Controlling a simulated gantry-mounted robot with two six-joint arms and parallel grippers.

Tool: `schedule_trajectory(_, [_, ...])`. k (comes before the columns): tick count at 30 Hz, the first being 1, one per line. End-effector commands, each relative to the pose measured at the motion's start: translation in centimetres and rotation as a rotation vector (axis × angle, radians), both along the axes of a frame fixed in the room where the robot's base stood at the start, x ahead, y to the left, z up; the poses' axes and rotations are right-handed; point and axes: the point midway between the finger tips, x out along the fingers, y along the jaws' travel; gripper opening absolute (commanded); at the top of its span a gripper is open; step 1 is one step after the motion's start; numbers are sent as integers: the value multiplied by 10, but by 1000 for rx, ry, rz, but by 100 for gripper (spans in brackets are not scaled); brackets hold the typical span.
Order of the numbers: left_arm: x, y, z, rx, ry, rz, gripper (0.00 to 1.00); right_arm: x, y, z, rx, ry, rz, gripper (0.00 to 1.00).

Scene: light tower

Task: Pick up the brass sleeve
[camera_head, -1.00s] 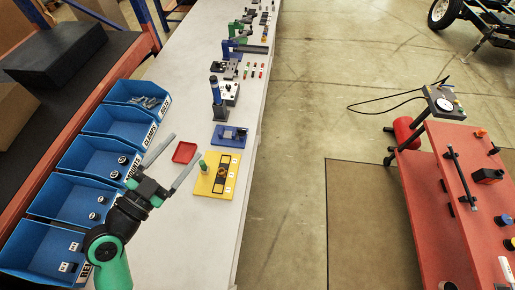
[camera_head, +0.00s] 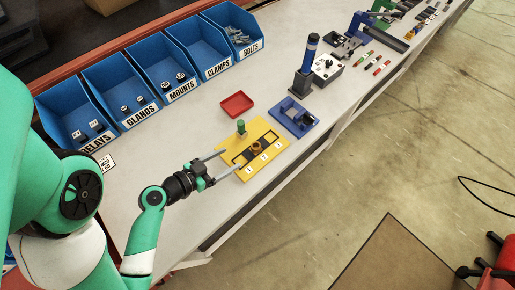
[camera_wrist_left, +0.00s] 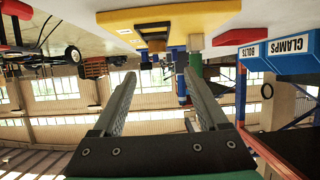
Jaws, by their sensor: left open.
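The brass sleeve appears to be the small brass-coloured round piece (camera_head: 257,146) standing on the dark strip of the yellow board (camera_head: 228,140). In the left wrist view, which is upside down, a brass-coloured piece (camera_wrist_left: 156,45) hangs from the board (camera_wrist_left: 215,14) beyond the fingers. My left gripper (camera_head: 231,162) is open and empty, level with the near left edge of the board, its fingers pointing toward the brass piece. The fingers (camera_wrist_left: 160,76) show wide apart in the wrist view, with the piece between their lines and not touched.
A green cylinder (camera_head: 241,127) stands on the board's far corner. A red tray (camera_head: 237,105) and a blue fixture (camera_head: 294,118) lie close by. Blue labelled bins (camera_head: 160,70) line the back. The bench's front edge is near the board.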

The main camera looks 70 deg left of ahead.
Motion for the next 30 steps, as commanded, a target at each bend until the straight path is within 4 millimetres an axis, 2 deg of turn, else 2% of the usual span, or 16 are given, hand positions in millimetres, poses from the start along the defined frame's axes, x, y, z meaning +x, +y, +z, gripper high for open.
schedule_trajectory(5, [12,4,-4,1,4,-11,76,0,0,6,0,0,0,50])
schedule_trajectory(13, [48,18,-18,4,0,-9,76,0,0,14,0,0,0,50])
schedule_trajectory(22, [62,23,-25,3,-1,-7,76,0,0,16,0,0,0,50])
schedule_trajectory(30, [98,36,-42,4,-2,-4,76,0,0,17,0,0,0,50])
